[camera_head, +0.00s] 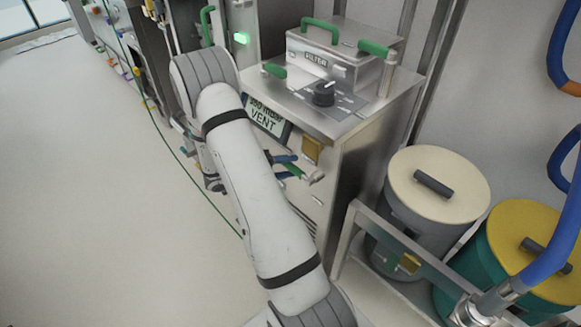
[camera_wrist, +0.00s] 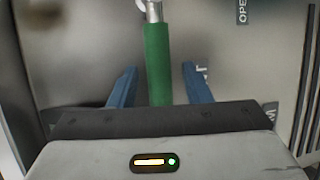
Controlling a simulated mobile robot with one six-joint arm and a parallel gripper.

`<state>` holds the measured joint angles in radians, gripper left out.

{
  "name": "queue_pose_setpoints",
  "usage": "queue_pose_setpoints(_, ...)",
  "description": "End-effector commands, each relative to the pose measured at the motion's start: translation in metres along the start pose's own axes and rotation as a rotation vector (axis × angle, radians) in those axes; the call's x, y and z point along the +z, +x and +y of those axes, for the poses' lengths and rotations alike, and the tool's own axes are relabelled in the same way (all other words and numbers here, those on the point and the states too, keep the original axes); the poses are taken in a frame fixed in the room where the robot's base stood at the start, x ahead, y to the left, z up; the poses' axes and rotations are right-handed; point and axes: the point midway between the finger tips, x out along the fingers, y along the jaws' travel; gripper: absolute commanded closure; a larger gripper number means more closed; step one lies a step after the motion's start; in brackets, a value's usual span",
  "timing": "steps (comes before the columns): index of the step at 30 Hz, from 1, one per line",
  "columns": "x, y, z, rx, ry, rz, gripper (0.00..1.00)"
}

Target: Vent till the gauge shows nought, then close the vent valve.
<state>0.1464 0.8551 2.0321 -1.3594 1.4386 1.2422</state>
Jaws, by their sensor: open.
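The gauge display (camera_head: 266,118) on the front of the steel cabinet reads "VENT", with a line above that looks like "350 mbar". My arm hides part of its left edge. Below it is a green-handled lever, the likely vent valve (camera_head: 294,171), and its green grip (camera_wrist: 157,50) is upright in the wrist view. My gripper (camera_head: 285,164) has its blue fingers open at this lever. In the wrist view my gripper (camera_wrist: 159,70) has one finger on each side of the grip, with gaps showing on both sides.
An "OPEN" label (camera_wrist: 242,11) is right of the lever. On the cabinet top are a black knob (camera_head: 324,94) and a steel filter box (camera_head: 335,65) with green handles. A grey lidded bin (camera_head: 425,222) and a teal bin (camera_head: 480,262) stand right. The floor at left is clear.

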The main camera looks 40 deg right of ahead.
Motion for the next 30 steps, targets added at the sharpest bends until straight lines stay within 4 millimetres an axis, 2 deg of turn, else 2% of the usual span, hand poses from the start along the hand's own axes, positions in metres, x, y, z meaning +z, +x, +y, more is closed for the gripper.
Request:
queue_pose_setpoints(4, 0.0004, 0.0099, 0.0, 0.0, 0.0, -0.001, 0.56)
queue_pose_setpoints(12, 0.0003, 0.011, 0.0001, 0.0, 0.0, -0.001, 0.57)
queue_pose_setpoints(27, 0.0007, 0.0116, 0.0002, -0.001, 0.0, -0.003, 0.98)
queue_pose_setpoints(30, 0.0007, 0.0116, 0.0002, -0.001, 0.0, -0.004, 1.0)
